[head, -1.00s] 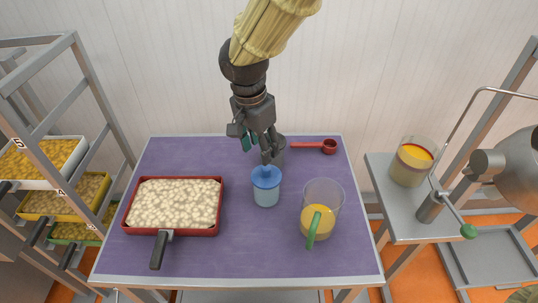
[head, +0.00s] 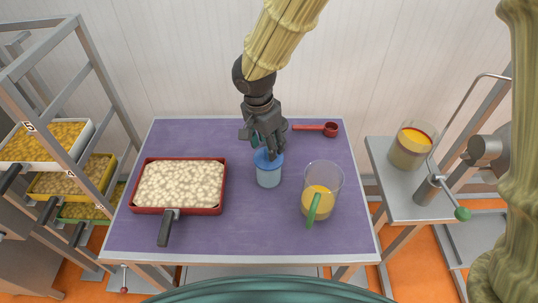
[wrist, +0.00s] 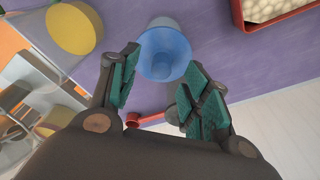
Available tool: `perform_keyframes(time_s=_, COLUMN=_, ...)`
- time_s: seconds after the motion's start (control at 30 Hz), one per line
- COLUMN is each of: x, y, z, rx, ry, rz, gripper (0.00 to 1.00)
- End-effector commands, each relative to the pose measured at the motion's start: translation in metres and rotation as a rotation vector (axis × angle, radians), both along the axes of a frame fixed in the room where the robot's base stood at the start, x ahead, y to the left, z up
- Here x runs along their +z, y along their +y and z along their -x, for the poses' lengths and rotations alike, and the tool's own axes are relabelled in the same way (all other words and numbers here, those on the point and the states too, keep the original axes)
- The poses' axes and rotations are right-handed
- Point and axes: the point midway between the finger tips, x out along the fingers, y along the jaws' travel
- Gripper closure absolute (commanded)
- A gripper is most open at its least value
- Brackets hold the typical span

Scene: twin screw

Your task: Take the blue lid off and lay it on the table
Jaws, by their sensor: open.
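The blue lid (head: 269,158) sits on a light-blue jar (head: 269,178) that stands upright near the middle of the purple table (head: 240,238). My gripper (head: 264,150) points down just behind and above the lid and covers part of it. In the wrist view the lid (wrist: 164,62) lies ahead of the gap of my gripper (wrist: 160,84). The green-padded fingers are spread on either side with nothing between them. I cannot tell whether a finger touches the lid.
A red pan of pale pieces (head: 180,187) stands left of the jar. A red scoop (head: 330,130) lies at the back right. The table's front is clear.

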Motion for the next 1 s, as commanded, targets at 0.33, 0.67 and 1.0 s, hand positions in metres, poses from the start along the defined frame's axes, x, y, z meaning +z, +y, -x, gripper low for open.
perform_keyframes(time_s=0.33, x=-0.028, y=-0.004, z=-0.006, rx=0.002, ry=0.000, rz=0.001, gripper=0.53)
perform_keyframes(time_s=0.67, x=-0.034, y=-0.004, z=-0.006, rx=0.000, ry=-0.002, rz=0.001, gripper=0.53)
perform_keyframes(time_s=1.0, x=-0.034, y=-0.004, z=-0.006, rx=0.000, ry=-0.002, rz=0.001, gripper=0.95)
